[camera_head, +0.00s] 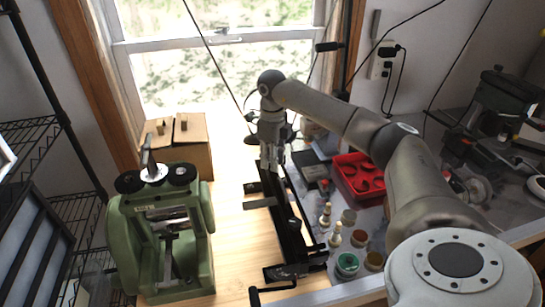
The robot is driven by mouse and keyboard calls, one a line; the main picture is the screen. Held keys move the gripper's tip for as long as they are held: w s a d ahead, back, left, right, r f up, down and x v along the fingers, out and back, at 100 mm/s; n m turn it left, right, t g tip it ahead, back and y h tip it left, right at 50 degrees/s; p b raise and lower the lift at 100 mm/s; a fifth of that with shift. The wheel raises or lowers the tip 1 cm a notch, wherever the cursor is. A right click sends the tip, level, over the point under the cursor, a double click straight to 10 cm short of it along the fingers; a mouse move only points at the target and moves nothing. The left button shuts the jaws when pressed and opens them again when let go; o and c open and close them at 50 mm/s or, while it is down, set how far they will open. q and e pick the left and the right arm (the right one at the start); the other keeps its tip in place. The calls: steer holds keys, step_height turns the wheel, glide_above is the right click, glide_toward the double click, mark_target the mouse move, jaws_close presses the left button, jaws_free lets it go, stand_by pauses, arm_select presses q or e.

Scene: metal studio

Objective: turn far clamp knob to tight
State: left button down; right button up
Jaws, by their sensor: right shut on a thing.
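A long black clamp frame (287,222) lies on the light wooden bench in the middle of the view, running from near to far. My right gripper (270,165) points down at the far end of this frame. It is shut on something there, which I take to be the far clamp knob. The knob is hidden by the fingers and too small to make out, so its setting cannot be read. My left gripper is not in view.
A green rolling mill (160,235) stands to the left with a cardboard box (190,148) behind it. A red tray (358,178), small jars (347,264) and a grey machine (500,112) are to the right. A window is behind.

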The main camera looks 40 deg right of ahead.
steer(key=m, duration=0.6)
steer(key=shift+p, duration=0.35)
steer(key=shift+m, duration=0.3)
steer(key=o, duration=1.1)
steer(key=shift+r, duration=0.2)
step_height(320, 180, up, 12)
steer(key=shift+f, duration=0.15)
